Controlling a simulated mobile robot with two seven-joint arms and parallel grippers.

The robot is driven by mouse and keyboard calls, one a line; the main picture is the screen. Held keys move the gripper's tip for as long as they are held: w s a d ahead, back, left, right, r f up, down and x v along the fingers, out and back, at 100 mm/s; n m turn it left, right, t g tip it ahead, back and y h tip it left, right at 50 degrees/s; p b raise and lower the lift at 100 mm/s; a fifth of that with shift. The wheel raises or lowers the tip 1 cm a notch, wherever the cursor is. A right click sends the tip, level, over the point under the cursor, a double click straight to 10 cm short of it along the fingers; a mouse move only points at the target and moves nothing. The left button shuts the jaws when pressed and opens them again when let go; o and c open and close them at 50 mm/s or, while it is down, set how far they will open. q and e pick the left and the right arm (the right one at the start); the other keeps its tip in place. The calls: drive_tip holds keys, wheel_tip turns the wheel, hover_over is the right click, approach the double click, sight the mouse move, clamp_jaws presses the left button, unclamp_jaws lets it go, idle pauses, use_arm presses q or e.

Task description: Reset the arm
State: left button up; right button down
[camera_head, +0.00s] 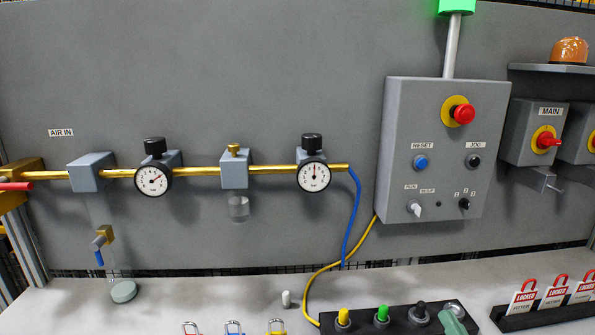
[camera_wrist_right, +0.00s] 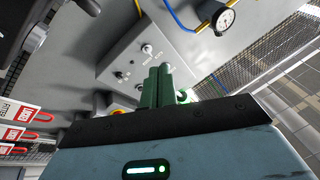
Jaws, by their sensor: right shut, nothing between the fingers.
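My right gripper (camera_head: 454,320) shows only as its green fingers at the bottom edge of the head view, in front of the right end of a black tray. In the right wrist view its green fingers (camera_wrist_right: 160,86) stand side by side, shut and with nothing between them. The grey control box (camera_head: 428,180) with a blue RESET button (camera_head: 420,162) is on the wall above and behind it. The box also shows in the right wrist view (camera_wrist_right: 128,52), tilted. My left gripper is not in view.
The black tray (camera_head: 395,322) holds yellow, green and black capped pieces. Padlocks with red tags (camera_head: 523,300) stand in a dark holder at right. A brass air line (camera_head: 205,170) with gauges runs along the wall. The bench (camera_head: 200,300) is mostly clear at left.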

drive_tip(key=s+a+f+n+g, duration=0.1)
drive_tip(key=s+f+g, duration=0.15)
drive_tip(key=f, duration=0.45)
drive_tip(key=s+a+f+g+h, duration=0.1)
drive_tip(key=s+f+g, duration=0.1)
drive_tip(key=s+f, duration=0.35)
drive_tip(key=s+a+f+n+g, duration=0.1)
drive_tip(key=s+a+f+g, duration=0.1)
drive_tip(key=f, duration=0.6)
drive_tip(key=s+a+f+n+g+h+p, duration=0.1)
drive_tip(key=s+f+g, duration=0.4)
drive_tip(key=s+f, duration=0.9)
drive_tip(key=s+n, duration=0.1)
drive_tip(key=s, duration=0.3)
drive_tip(key=shift+a+f+g+h, duration=0.15)
drive_tip(key=shift+a+g+h, duration=0.15)
drive_tip(key=shift+g+h, duration=0.1)
